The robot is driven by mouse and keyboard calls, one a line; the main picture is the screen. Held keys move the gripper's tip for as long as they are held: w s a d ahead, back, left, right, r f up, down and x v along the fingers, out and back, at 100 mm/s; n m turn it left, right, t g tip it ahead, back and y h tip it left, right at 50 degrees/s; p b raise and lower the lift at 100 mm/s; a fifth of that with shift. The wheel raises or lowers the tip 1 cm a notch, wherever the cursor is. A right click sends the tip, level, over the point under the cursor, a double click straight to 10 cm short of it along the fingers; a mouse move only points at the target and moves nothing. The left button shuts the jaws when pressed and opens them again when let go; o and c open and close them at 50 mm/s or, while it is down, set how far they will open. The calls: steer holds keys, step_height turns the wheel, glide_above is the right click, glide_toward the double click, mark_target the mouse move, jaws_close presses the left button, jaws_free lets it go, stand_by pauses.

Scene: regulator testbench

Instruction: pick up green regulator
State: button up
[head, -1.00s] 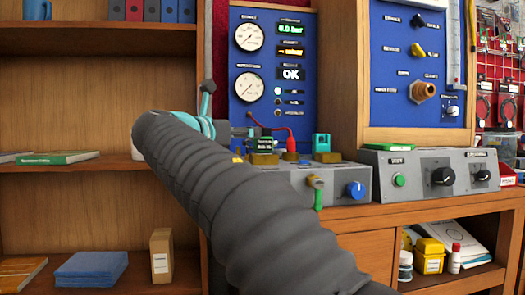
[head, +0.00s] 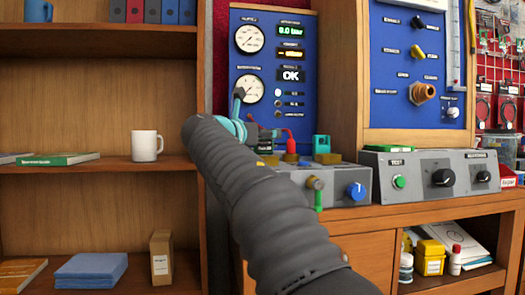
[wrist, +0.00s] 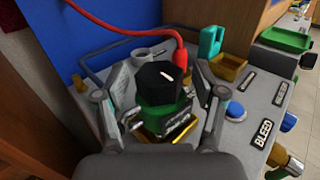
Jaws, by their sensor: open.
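The green regulator (wrist: 168,112) shows in the wrist view, with a black knob on top marked by a white line. It sits upright on a brass-coloured block on the grey test bench (wrist: 262,108). My gripper (wrist: 166,100) is open, with one finger on each side of the regulator; whether they touch it I cannot tell. In the head view my arm hides most of the regulator and much of my gripper (head: 262,135).
A red hose (wrist: 128,35) runs close behind the regulator. A teal part (wrist: 211,42) stands behind right near a brass block (wrist: 229,69). A blue button (wrist: 235,110) is to the right. In the head view, a blue gauge panel (head: 272,105) rises behind the bench.

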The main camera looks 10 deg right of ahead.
jaws_close()
steer(key=shift+r, duration=0.15)
